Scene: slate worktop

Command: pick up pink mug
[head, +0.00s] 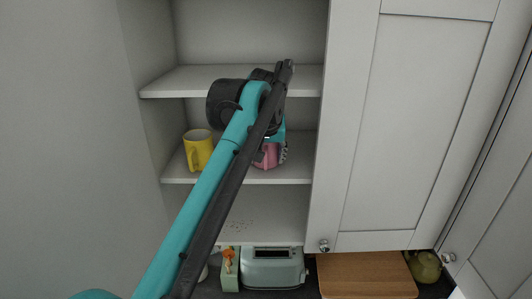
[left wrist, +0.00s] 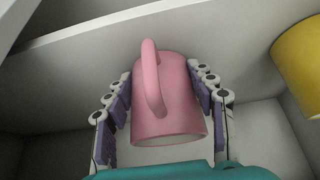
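The pink mug (head: 268,156) is at the middle shelf of the open cabinet, partly hidden behind my left arm in the head view. In the left wrist view the pink mug (left wrist: 168,100) fills the centre, its handle facing the camera. I cannot tell whether the mug rests on the shelf. My right gripper is not in view.
A yellow mug (head: 197,150) stands left of the pink mug on the same shelf (head: 220,180). The upper shelf (head: 180,80) is above them. A closed cabinet door (head: 410,120) is to the right. A toaster (head: 272,268), a wooden board (head: 365,277) and a green teapot (head: 426,266) are below.

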